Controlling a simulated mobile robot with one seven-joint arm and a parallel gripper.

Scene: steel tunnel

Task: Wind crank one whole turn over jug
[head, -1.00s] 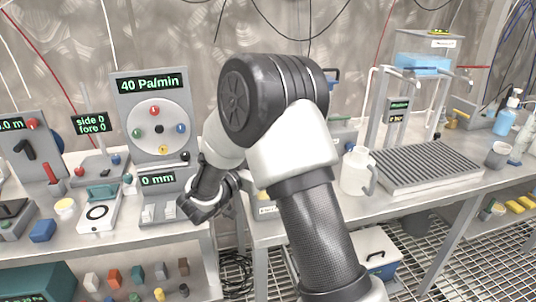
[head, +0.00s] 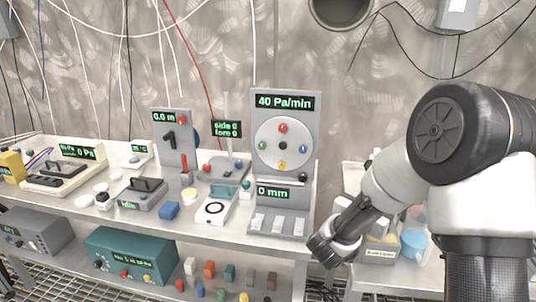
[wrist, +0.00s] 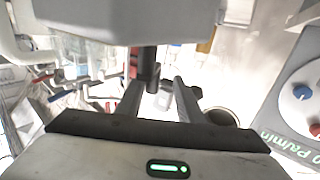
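The jug is not in the head view now, and I cannot pick it out in the wrist view. No crank is clearly identifiable. A black bent handle (head: 171,140) on the grey 0.0 m panel may be one, but I cannot tell. My gripper (head: 325,250) hangs in the head view just right of the 40 Pa/min panel, near the bench edge.
The 40 Pa/min panel (head: 282,145) with coloured knobs stands closest to my gripper. A teal box (head: 130,254) and several small coloured pieces sit on the lower shelf. A round wall opening (head: 341,8) is above. Cables hang along the wall.

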